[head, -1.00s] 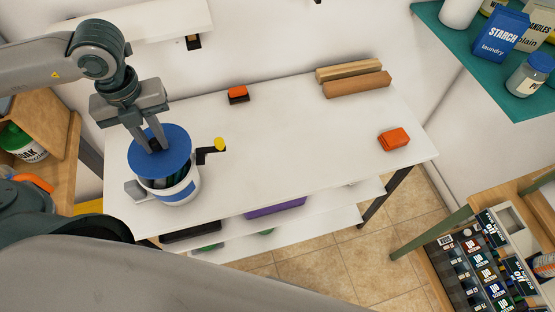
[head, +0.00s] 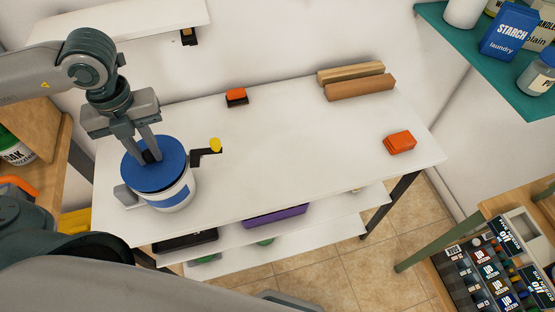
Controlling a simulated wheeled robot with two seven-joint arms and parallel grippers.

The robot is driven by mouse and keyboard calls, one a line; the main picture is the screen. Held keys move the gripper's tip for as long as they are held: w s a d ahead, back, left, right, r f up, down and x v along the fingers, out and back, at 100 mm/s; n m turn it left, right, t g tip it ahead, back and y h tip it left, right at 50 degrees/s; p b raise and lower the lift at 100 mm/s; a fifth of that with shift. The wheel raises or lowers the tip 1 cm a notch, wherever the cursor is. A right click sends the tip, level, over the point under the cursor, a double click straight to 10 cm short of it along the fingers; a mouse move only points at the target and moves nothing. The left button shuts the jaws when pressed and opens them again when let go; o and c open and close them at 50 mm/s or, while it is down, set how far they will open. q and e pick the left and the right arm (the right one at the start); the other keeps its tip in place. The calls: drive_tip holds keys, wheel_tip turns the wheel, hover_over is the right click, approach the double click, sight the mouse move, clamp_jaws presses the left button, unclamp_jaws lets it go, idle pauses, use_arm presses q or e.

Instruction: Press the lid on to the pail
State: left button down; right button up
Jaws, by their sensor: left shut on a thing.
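The blue round lid (head: 140,178) lies over the mouth of the white pail (head: 178,200), which stands at the left end of the white table. The lid looks about level and covers the opening; whether its edge is fully seated all round I cannot tell. My left gripper (head: 150,157) comes down from above and is shut on the dark knob at the middle of the lid. My right gripper is not in view.
On the white table (head: 290,150), an orange-topped block (head: 236,97) stands at the back, two wooden bars (head: 358,85) lie at the back right and an orange block (head: 400,142) lies at the right. The table's middle is clear. A teal shelf (head: 455,55) hangs at upper right.

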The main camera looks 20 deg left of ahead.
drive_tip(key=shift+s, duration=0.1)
use_arm(q)
drive_tip(key=shift+f, duration=0.1)
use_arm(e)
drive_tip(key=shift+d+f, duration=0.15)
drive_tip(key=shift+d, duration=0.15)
use_arm(q)
drive_tip(key=shift+f+b, duration=0.15)
drive_tip(key=shift+b, duration=0.2)
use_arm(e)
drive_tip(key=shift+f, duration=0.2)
use_arm(q)
drive_tip(key=shift+f, duration=0.1)
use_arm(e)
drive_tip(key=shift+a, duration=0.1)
